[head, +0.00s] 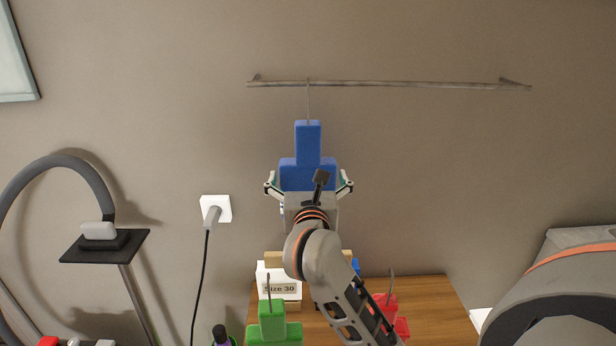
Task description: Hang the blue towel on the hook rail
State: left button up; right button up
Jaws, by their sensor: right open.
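The blue towel (308,146) is a stepped blue block shape with a thin wire hook on top. It is upright in front of the wall, below the hook rail (400,84). The top of its wire reaches the rail's bar in the head view, left of the rail's middle; I cannot tell for certain whether it bears on the bar. My right gripper (309,187) is open, with one finger on each side of the towel's wide lower part. The gripper body hides the towel's bottom. My left gripper is not in view.
A wooden surface (440,310) below carries a white "Size 30" box (279,281), a green hooked piece (272,322) and a red hooked piece (386,307). A wall socket (222,207) with a plug and black cable is at left, beside a grey hose (62,160).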

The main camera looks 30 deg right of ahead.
jog(key=v, duration=1.2)
